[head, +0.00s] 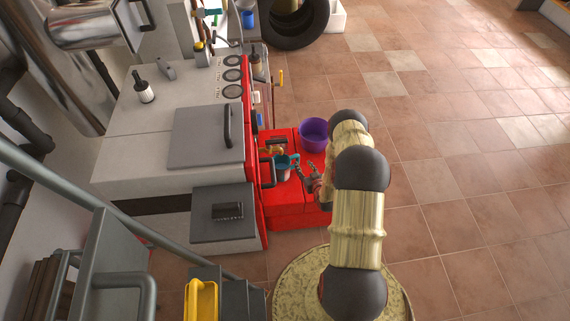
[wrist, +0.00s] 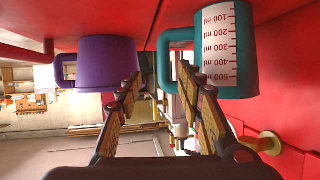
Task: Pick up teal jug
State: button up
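The teal jug (head: 283,174) stands on the red surface beside the boiler in the head view. In the wrist view the jug (wrist: 228,55) appears upside down at upper right, with a white panel of red millilitre marks and a teal handle on its left side. My gripper (wrist: 159,76) is open, its two fingers apart. The handle lies between the fingertips in the picture, and the right finger overlaps the jug's edge; contact cannot be told. In the head view my gripper (head: 307,174) is just right of the jug, small and partly hidden by my arm.
A purple container (head: 313,134) stands behind the jug on the red surface; in the wrist view it (wrist: 104,60) is left of the fingers. The red boiler front with gauges (head: 232,75) rises to the left. Open tiled floor (head: 460,140) lies to the right.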

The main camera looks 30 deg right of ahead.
aim_at(298, 161)
jog(key=b+x, duration=0.1)
jog(key=x, duration=0.1)
jog(key=b+x, duration=0.1)
jog(key=x, duration=0.1)
jog(key=f+b+x, duration=0.1)
jog(key=x, duration=0.2)
jog(key=shift+a, duration=0.4)
jog(key=shift+w+d, duration=0.1)
jog(key=shift+w, duration=0.2)
jog(key=c, duration=0.3)
grip_shut()
